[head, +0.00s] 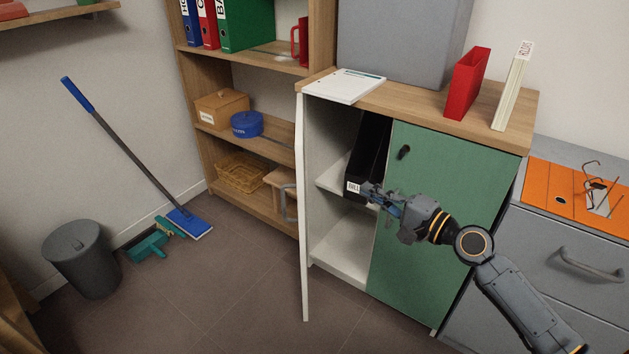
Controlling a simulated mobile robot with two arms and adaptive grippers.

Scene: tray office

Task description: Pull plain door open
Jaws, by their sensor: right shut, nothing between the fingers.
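The cabinet has a plain white door (302,240) on its left side. It stands open, swung out toward me and seen nearly edge-on, with a grey bar handle (288,203) on its outer face. A green door (440,210) with a small dark knob (404,152) covers the right half and looks closed. My right gripper (368,191) is shut and empty, in front of the cabinet near the green door's left edge, to the right of the white door and apart from it. My left gripper is not in view.
Behind the white door, the open compartment holds a black labelled binder (368,155) on a white shelf (330,176). A grey bin (82,262), a teal dustpan (150,245) and a blue mop (187,222) stand at left. The floor (230,290) before the door is clear.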

